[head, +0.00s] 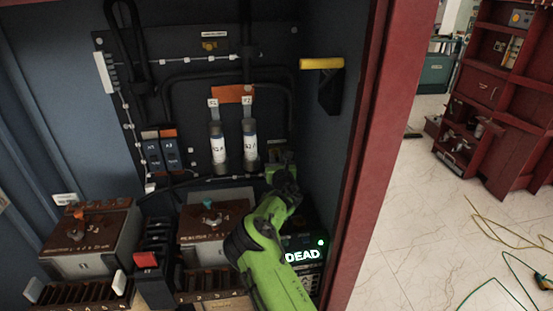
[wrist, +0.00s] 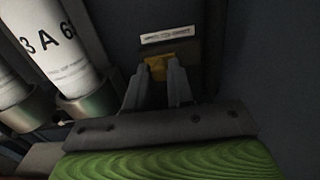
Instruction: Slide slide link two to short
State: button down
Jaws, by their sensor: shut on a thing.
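A small yellow piece (wrist: 158,58), which looks like the handle of a slide link, sits under a white label (wrist: 167,35) in the wrist view. The label's words are too blurred to read. My gripper (wrist: 160,72) has its two grey fingers on either side of this piece and is shut on it. In the head view my gripper (head: 281,172) reaches the panel low at the right, beside the fuse tubes, and hides the piece.
Two white fuse tubes (head: 218,145) stand left of my gripper; one shows close by in the wrist view (wrist: 62,45). A yellow-topped holder (head: 321,64) is on the right wall. A box lit "DEAD" (head: 302,256) stands below. Brown-topped transformers (head: 92,235) are lower left.

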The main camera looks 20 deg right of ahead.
aim_at(283, 149)
jog(key=shift+d, duration=0.1)
jog(key=shift+s+d+p, duration=0.2)
jog(key=shift+d+p, duration=0.1)
jog(key=shift+d, duration=0.45)
jog(key=shift+s+d+p, duration=0.15)
jog(key=shift+d+p, duration=0.15)
jog(key=shift+d, duration=0.45)
jog(key=c, duration=1)
grip_release()
jog(key=shift+d, duration=0.1)
jog(key=shift+s, duration=0.1)
jog(key=s+a+b, duration=0.1)
jog(key=s+a, duration=0.2)
jog(key=s, duration=1.2)
jog(key=shift+s+a, duration=0.15)
